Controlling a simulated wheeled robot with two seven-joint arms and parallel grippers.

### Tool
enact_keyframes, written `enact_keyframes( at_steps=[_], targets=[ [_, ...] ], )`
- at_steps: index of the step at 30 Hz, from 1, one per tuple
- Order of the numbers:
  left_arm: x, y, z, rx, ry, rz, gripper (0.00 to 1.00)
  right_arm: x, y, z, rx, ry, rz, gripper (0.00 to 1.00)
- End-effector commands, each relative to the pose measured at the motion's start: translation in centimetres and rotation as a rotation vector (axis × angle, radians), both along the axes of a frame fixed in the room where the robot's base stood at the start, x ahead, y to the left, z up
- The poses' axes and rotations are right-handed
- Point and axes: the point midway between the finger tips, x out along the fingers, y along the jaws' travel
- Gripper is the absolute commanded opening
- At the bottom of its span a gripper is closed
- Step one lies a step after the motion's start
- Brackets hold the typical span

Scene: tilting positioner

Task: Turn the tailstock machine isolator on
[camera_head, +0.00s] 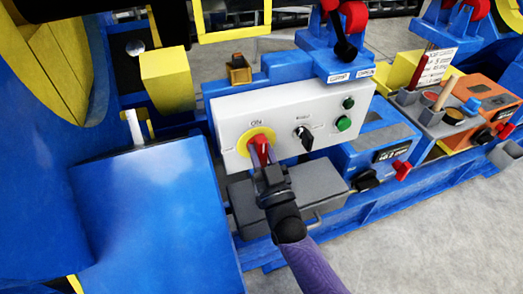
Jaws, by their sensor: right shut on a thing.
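A white control panel (292,107) on the blue machine carries the isolator, a red rotary handle (262,142) on a yellow round plate (243,147) marked ON above. My right gripper (264,160) comes up from the lower right and is shut on the red handle. The jaws hide the handle's lower part. The handle appears roughly upright, slightly tilted; its exact setting is hard to tell. My left gripper is not in view.
A black selector switch (304,134) and two green buttons (344,123) sit right of the isolator. A grey box (322,184) lies below the panel. A black-knobbed lever (345,48) stands above. Blue housing (155,215) fills the left; grey floor (420,225) is clear at right.

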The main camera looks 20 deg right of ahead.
Motion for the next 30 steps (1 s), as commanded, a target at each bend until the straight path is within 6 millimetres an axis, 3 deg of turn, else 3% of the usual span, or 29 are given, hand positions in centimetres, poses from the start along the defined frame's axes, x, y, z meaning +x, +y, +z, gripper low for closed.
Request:
enact_keyframes(
  at_steps=[13, 14, 18, 19, 26, 30],
  targets=[
    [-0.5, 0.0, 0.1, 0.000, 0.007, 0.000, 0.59, 0.0, 0.0, -0.1, 0.013, 0.003, 0.001, 0.00],
    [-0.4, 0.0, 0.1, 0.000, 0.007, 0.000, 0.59, 0.0, 0.0, -0.1, 0.013, 0.003, 0.001, 0.34],
    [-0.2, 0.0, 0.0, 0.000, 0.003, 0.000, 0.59, 0.0, 0.0, -0.1, 0.012, 0.003, 0.001, 0.64],
    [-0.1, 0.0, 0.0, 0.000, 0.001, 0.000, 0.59, 0.0, 0.0, -0.1, 0.012, 0.002, 0.001, 0.68],
    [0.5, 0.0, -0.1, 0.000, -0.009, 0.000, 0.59, 0.0, 0.0, 0.0, 0.010, 0.001, 0.000, 0.68],
    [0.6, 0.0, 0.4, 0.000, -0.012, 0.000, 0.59, -1.4, 0.0, -0.5, 0.009, 0.004, 0.001, 0.68]
  ],
)
